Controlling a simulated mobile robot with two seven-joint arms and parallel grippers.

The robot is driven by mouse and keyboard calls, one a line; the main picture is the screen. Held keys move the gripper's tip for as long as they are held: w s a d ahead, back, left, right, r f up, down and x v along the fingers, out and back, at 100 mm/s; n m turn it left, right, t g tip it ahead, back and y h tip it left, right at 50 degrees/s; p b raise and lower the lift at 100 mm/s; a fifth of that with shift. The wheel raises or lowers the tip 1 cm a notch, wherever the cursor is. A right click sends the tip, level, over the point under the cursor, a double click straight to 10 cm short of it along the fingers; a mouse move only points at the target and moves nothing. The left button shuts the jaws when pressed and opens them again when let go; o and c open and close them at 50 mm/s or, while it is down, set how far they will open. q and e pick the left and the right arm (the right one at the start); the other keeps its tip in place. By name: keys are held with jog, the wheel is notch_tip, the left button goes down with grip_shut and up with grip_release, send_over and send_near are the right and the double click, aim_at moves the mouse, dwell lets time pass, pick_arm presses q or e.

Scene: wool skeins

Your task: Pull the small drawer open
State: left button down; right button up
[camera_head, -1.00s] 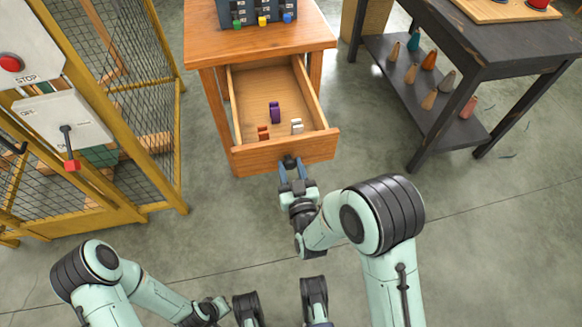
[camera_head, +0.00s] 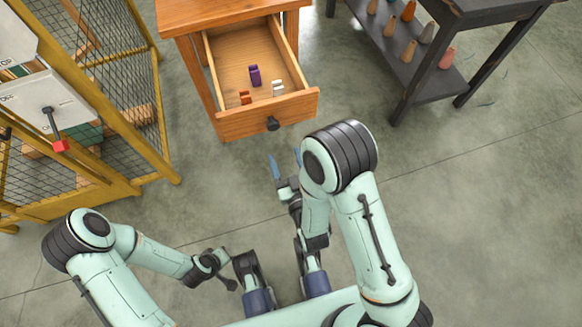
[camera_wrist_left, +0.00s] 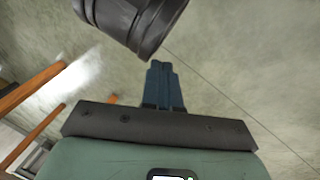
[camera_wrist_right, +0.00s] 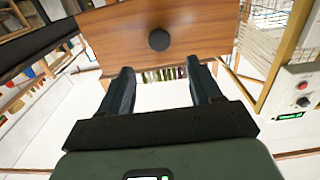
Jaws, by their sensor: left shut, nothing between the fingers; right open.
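The small drawer (camera_head: 268,118) stands open in the wooden table (camera_head: 232,16), pulled well out toward me. Its dark round knob (camera_head: 273,124) is on the front panel, and the knob also shows in the right wrist view (camera_wrist_right: 159,40). Inside lie a purple piece (camera_head: 255,75), an orange-red piece (camera_head: 245,97) and a white piece (camera_head: 278,88). My right gripper (camera_head: 284,164) is open and empty, apart from the knob and in front of it. My left gripper (camera_wrist_left: 160,66) is shut and empty, low at the left, away from the drawer.
A yellow mesh cage (camera_head: 160,130) with a red-handled switch box (camera_head: 50,100) stands at the left. A dark table (camera_head: 480,12) with a lower shelf holding several coloured cones stands at the right. The floor before the drawer is clear.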

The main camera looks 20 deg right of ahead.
pick_arm(q)
jog(key=s+d+r+g+p, duration=0.1)
jog(key=s+d+r+p, duration=0.1)
jog(key=s+r, duration=0.2)
jog(key=shift+d+r+h, duration=0.2)
jog(key=shift+d+h, duration=0.1)
jog(key=shift+h, duration=0.1)
pick_arm(e)
jog(key=shift+s, duration=1.7)
pick_arm(q)
jog(key=shift+s, duration=0.1)
pick_arm(e)
jog(key=shift+d, duration=0.1)
